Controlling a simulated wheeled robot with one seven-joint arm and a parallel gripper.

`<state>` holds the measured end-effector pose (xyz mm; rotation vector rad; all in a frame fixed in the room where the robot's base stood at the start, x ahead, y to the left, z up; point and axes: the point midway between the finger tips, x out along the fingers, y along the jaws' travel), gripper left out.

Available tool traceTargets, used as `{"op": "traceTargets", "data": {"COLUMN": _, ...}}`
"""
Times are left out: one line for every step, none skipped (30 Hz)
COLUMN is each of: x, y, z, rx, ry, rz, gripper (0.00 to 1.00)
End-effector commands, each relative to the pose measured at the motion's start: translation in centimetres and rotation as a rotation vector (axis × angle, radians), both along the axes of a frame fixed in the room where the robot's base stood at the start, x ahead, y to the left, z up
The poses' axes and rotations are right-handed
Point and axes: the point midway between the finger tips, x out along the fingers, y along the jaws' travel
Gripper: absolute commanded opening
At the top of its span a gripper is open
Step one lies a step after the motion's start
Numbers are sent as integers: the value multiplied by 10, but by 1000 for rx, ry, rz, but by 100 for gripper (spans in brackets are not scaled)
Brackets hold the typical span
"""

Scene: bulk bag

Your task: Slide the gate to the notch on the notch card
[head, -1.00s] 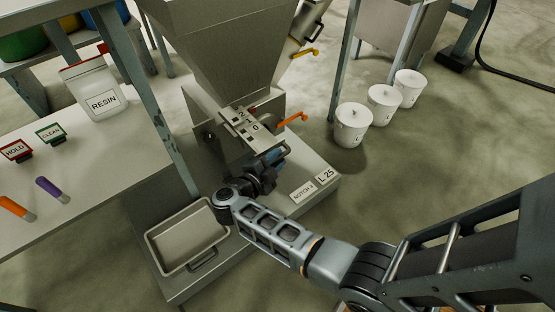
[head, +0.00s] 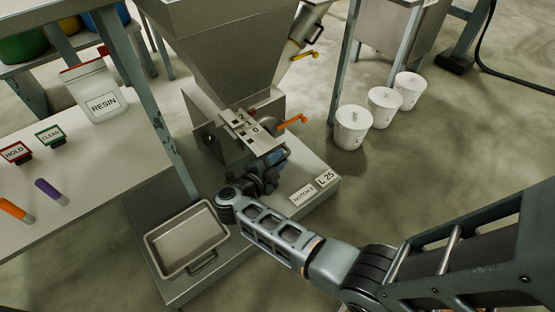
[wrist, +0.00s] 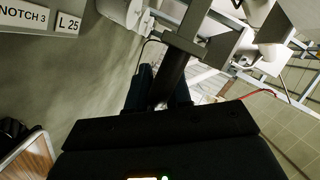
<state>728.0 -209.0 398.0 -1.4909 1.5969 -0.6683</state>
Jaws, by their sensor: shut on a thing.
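The gate (head: 262,145) is a pale metal slide under the hopper, beside a scale with 2, 1 and 0 legible. My gripper (head: 275,158) is at its front end, and the arm partly hides it. In the wrist view my gripper (wrist: 160,92) is shut on a dark bar (wrist: 173,72), which looks like the gate's handle. The notch card (head: 303,196) lies on the stand's base to the right of my gripper. It reads NOTCH 3 in the wrist view (wrist: 22,15). The exact notch the gate stands at is too small to tell.
An L 25 card (head: 326,178) lies beside the notch card. An orange lever (head: 292,123) sticks out right of the gate. A metal tray (head: 187,240) stands on the base at left. White lidded buckets (head: 353,127) stand on the floor at right.

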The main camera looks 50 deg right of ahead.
Motion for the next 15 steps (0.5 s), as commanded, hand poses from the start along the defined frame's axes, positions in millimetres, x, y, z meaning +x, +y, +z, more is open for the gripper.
{"op": "traceTargets", "data": {"x": 0, "y": 0, "z": 0, "rx": 0, "ry": 1, "rz": 1, "gripper": 0}}
{"op": "traceTargets", "data": {"x": 0, "y": 1, "z": 0, "rx": 0, "ry": 1, "rz": 1, "gripper": 0}}
{"op": "traceTargets", "data": {"x": 0, "y": 1, "z": 0, "rx": 0, "ry": 1, "rz": 1, "gripper": 0}}
{"op": "traceTargets", "data": {"x": -1, "y": 1, "z": 0, "rx": 0, "ry": 1, "rz": 1, "gripper": 0}}
{"op": "traceTargets", "data": {"x": -2, "y": 1, "z": 1, "rx": 0, "ry": 2, "rz": 1, "gripper": 0}}
{"op": "traceTargets", "data": {"x": -4, "y": 2, "z": 1, "rx": 1, "ry": 2, "rz": 2, "gripper": 0}}
{"op": "traceTargets", "data": {"x": -6, "y": 3, "z": 2, "rx": 1, "ry": 2, "rz": 2, "gripper": 0}}
{"op": "traceTargets", "data": {"x": -9, "y": 4, "z": 2, "rx": 1, "ry": 2, "rz": 2, "gripper": 0}}
{"op": "traceTargets", "data": {"x": -13, "y": 5, "z": 3, "rx": 0, "ry": 3, "rz": 3, "gripper": 0}}
{"op": "traceTargets", "data": {"x": -16, "y": 6, "z": 3, "rx": 1, "ry": 4, "rz": 4, "gripper": 0}}
{"op": "traceTargets", "data": {"x": -20, "y": 7, "z": 4, "rx": 0, "ry": 5, "rz": 4, "gripper": 0}}
{"op": "traceTargets", "data": {"x": -25, "y": 9, "z": 4, "rx": 1, "ry": 5, "rz": 5, "gripper": 0}}
{"op": "traceTargets", "data": {"x": -29, "y": 10, "z": 4, "rx": 1, "ry": 5, "rz": 5, "gripper": 0}}
{"op": "traceTargets", "data": {"x": -33, "y": 11, "z": 4, "rx": 2, "ry": 6, "rz": 5, "gripper": 0}}
{"op": "traceTargets", "data": {"x": -37, "y": 12, "z": 3, "rx": 2, "ry": 5, "rz": 5, "gripper": 0}}
